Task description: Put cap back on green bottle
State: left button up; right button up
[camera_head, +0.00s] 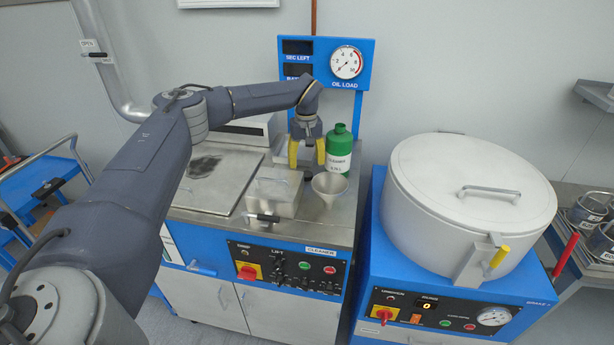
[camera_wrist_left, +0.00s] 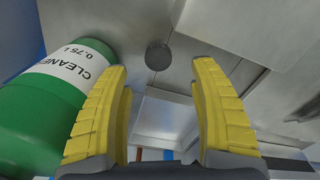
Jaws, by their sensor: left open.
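The green bottle (camera_head: 339,150) with a white label stands upright at the back right of the cleaner machine's metal top. It also shows large at the left of the left wrist view (camera_wrist_left: 40,115), beside one yellow finger. My left gripper (camera_head: 306,157) is open, pointing down just left of the bottle, with nothing visible between its fingers. A dark round disc (camera_wrist_left: 158,55) lies on the metal surface beyond the fingertips in the left wrist view. It may be the cap; I cannot tell for sure. My right gripper is not in view.
A metal funnel (camera_head: 329,188) stands in front of the bottle. A metal box with a handle (camera_head: 273,193) is to its left. A blue gauge panel (camera_head: 326,64) rises behind. A large lidded drum (camera_head: 470,190) stands to the right.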

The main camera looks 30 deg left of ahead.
aim_at(307, 174)
pick_arm(q)
jog(key=shift+f, duration=0.2)
jog(key=shift+d+f, duration=0.15)
jog(key=shift+f, duration=2.4)
jog(key=c, duration=1)
jog(key=shift+c, duration=0.4)
notch_tip(307, 174, up, 20)
jog(key=shift+r, duration=0.1)
